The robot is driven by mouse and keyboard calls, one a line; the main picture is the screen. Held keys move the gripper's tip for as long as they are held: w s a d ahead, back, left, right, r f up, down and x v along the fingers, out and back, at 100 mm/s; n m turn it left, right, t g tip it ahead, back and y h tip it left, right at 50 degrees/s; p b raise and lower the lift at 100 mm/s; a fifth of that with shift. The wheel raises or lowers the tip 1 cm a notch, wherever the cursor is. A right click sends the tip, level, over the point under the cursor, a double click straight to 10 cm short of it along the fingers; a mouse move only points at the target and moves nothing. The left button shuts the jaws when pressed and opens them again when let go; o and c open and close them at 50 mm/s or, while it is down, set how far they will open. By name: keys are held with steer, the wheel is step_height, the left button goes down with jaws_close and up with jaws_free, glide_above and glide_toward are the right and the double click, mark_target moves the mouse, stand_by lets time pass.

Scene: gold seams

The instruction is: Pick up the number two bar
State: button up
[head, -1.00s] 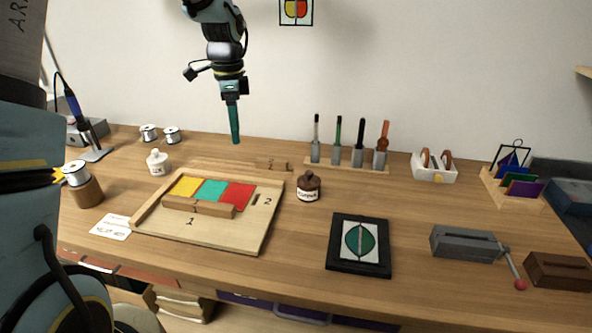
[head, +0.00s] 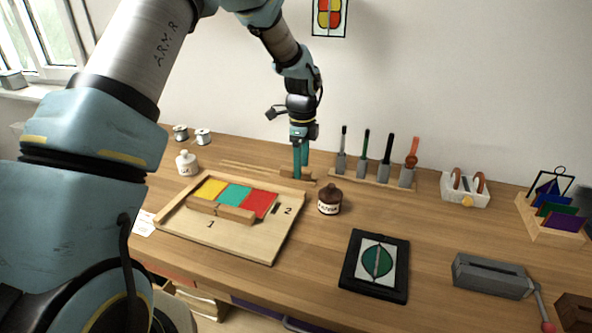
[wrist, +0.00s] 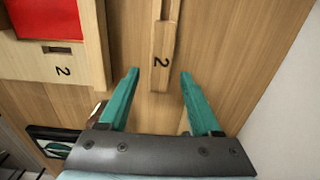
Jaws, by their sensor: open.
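The number two bar (wrist: 162,45) is a narrow pale wooden bar with a black 2 near its end. In the wrist view it lies on the bench between my open gripper's (wrist: 159,74) two teal fingers, with a clear gap on each side. In the head view my gripper (head: 301,176) points down at the bar (head: 289,174), behind the board, and its fingers partly hide it. The wooden board (head: 250,242) carries yellow, teal and red glass panes, a wooden bar along their near side, and the printed marks 1 and 2.
A white bottle (head: 186,163) and spools are at the left. A black-framed panel (head: 375,264) lies in front on the bench.

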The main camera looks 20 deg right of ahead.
steer(key=shift+f, duration=0.85)
steer(key=shift+c, duration=0.2)
jaws_close()
